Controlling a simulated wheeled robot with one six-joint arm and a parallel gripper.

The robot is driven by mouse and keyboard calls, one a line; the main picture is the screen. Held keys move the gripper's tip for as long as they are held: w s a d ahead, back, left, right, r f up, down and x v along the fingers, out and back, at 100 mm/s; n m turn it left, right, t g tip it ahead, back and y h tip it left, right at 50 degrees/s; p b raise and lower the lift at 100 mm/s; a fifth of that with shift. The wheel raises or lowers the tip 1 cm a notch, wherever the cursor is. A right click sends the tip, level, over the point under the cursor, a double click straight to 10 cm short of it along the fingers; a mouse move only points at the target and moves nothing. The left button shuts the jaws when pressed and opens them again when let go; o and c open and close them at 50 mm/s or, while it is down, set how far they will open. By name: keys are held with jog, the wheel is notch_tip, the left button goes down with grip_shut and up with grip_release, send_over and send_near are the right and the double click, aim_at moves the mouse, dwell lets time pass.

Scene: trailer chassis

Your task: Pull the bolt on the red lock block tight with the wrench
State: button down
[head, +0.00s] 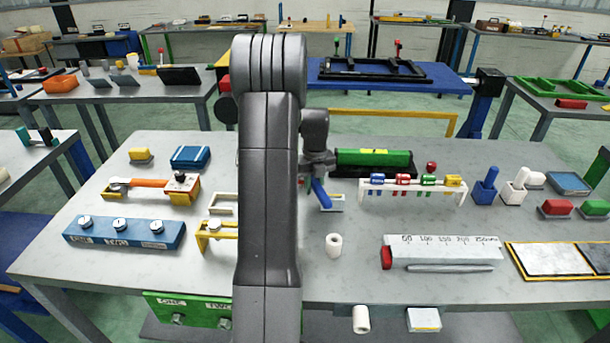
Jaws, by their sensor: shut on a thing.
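My gripper (318,163) is right of my arm over the middle of the front table, pointing down. It is shut on a slim blue piece (320,193) that slants down towards a small flat plate; I cannot tell whether they touch. The blue piece may be a wrench handle, but its shape is too small to tell. I cannot pick out a red lock block with a bolt for sure; my arm hides part of the table.
A white rack with small coloured pieces (412,187) stands right of my gripper, with a green box (374,163) behind it. A white roll (334,245) and a marked white bar (444,250) lie in front. A blue block with round knobs (124,231) is at the left.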

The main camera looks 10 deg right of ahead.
jog(key=shift+a, duration=0.2)
jog(key=shift+a+m, duration=0.1)
jog(key=shift+m, duration=0.2)
jog(key=shift+a+m, duration=0.6)
jog(key=shift+m, duration=0.2)
jog(key=shift+d+n, duration=0.25)
jog(key=shift+n, duration=0.05)
jog(key=shift+r, duration=0.15)
notch_tip(320, 180, up, 6)
jog(key=p, duration=0.4)
dwell(0.6)
dwell(0.5)
